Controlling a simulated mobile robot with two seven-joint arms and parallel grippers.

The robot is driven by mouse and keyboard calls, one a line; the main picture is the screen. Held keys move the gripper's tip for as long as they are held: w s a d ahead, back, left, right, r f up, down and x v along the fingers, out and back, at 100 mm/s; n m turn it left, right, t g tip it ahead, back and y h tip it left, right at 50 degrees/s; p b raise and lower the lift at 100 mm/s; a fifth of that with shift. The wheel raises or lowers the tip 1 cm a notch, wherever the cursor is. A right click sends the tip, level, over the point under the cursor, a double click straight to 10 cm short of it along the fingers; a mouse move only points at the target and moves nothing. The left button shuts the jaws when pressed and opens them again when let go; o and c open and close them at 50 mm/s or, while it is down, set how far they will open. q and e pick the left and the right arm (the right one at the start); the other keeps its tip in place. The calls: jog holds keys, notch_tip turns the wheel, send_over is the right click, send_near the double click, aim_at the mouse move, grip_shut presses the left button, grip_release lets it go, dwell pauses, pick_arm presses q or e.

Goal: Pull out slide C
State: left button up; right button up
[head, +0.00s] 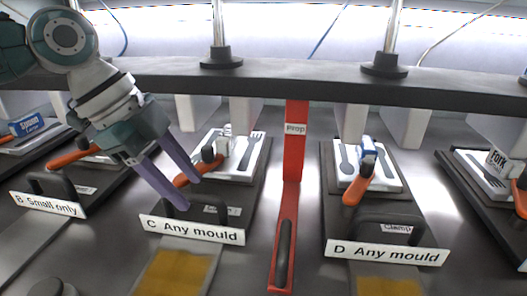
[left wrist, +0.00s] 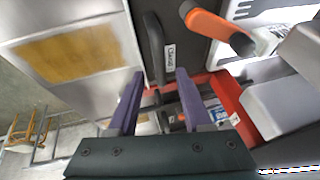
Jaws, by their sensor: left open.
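In the left wrist view the fingertips (left wrist: 160,75) are near the end of the black handle (left wrist: 154,48), apart from the orange lever (left wrist: 218,27). I cannot tell whether they touch the handle. My right gripper is out of view.
A red prop (head: 294,150) with a black grip stands right of slide C. Slide D (head: 390,230) is to its right, slide B (head: 75,195) to its left. A dark crossbeam (head: 300,82) runs behind and above. A tray with a yellow pad (head: 172,275) lies in front.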

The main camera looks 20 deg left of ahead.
pick_arm(q)
jog(key=shift+w+d+f, duration=0.2)
jog(key=shift+d+f, duration=0.05)
jog(key=shift+f, duration=0.35)
grip_shut()
dwell(1.1)
